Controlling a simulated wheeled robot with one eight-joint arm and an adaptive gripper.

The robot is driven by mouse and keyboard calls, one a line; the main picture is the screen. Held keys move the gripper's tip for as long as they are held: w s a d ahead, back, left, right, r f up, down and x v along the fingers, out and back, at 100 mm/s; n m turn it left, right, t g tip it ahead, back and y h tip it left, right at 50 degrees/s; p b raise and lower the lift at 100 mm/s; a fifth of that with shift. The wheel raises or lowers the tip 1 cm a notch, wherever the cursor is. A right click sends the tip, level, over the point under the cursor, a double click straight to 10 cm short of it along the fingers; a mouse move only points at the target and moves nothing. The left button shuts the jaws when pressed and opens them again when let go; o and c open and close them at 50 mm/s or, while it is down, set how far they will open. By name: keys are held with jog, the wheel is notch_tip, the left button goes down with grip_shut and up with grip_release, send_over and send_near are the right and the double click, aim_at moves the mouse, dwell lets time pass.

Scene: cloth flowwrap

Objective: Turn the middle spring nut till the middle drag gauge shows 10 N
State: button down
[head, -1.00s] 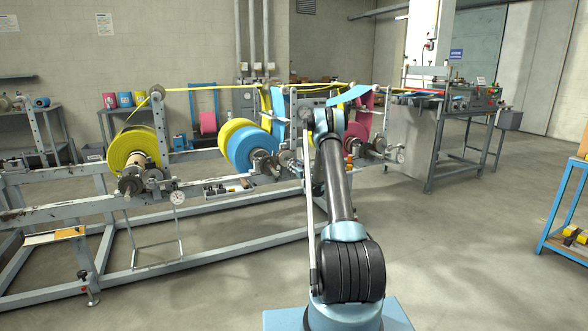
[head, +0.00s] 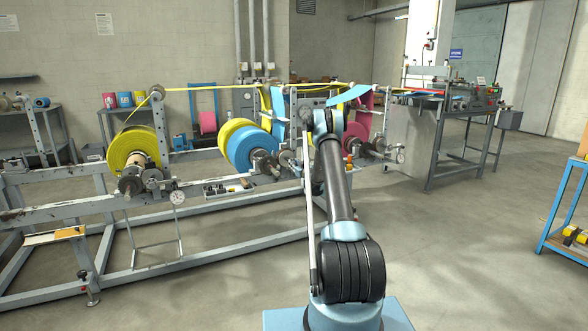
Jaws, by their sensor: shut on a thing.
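The middle unwind station carries a large blue roll (head: 250,152) in front of a yellow one. Its metal hub (head: 262,166) sticks out toward me, with small metal parts (head: 285,159) at its right, just left of my arm. The middle spring nut cannot be told apart clearly among these parts. The middle drag gauge cannot be made out, so its reading is not visible. My arm rises from the bottom centre and its upper end stands in front of the right side of the middle station. My gripper is hidden behind the arm.
The left station has a yellow roll (head: 132,152) and a round dial gauge (head: 178,197). The right station has a pink roll (head: 356,134) and a gauge (head: 401,156). The grey frame (head: 220,240) runs low across the left. Floor at the right is clear up to a blue-legged table (head: 560,245).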

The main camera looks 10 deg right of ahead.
jog(key=m, duration=2.2)
jog(key=shift+d+m, duration=0.2)
jog(key=shift+m, duration=0.2)
dwell(0.4)
jog(key=c, duration=1.4)
grip_release()
jog(key=shift+a+f, duration=0.1)
jog(key=shift+f, duration=0.05)
